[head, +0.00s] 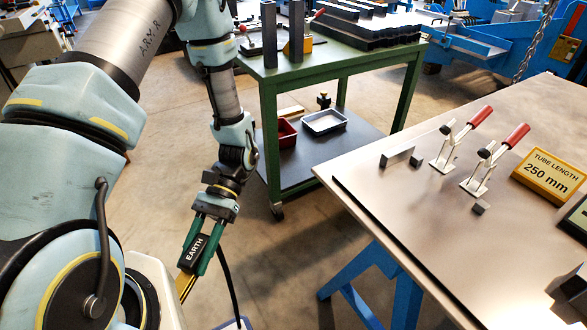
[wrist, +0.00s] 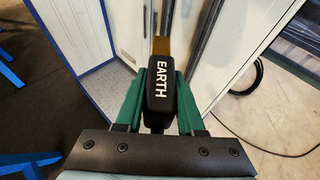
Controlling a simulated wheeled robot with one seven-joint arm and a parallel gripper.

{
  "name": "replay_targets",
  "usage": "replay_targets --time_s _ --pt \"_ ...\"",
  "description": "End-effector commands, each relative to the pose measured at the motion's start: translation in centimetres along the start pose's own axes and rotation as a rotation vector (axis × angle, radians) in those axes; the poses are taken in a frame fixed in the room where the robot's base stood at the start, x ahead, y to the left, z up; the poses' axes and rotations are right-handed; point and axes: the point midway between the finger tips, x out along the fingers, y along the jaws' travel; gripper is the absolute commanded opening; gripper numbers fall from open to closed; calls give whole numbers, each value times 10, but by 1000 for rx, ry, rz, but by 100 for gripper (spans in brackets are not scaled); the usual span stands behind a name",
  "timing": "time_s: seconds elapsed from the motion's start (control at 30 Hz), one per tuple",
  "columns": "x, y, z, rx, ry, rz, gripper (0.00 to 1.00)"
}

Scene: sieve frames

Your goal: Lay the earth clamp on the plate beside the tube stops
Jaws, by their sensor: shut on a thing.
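My gripper (head: 203,241) is shut on the earth clamp (head: 191,254), a black-handled clamp marked EARTH with a brass-coloured part pointing down. It hangs over the floor, left of and apart from the steel plate (head: 400,215). In the wrist view the earth clamp (wrist: 157,90) sits between the green fingers, with its brass part pointing away. A dark cable hangs beside the gripper.
A yellow sign reading TUBE LENGTH 250 mm (head: 551,177) stands at the plate's right. Blue trestle legs (head: 372,280) support the plate. A green trolley (head: 345,65) with dark tubes and trays stands behind. The plate's front left area is bare.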

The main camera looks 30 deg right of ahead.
Motion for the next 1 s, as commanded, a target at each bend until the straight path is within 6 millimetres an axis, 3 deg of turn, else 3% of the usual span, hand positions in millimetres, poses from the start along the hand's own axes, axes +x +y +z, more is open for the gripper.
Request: replay_targets --time_s 0.03,0.2,0.4,0.5,0.73,1.0 --pt "-10 27 15 -38 1 96 0" --pt "-46 118 42 -177 2 434 0" --pt "-111 206 72 -341 1 827 0" --pt "-148 239 85 -417 1 1013 0" --pt "-219 282 104 -554 1 1340 0" --pt "-250 294 107 -617 1 1493 0"
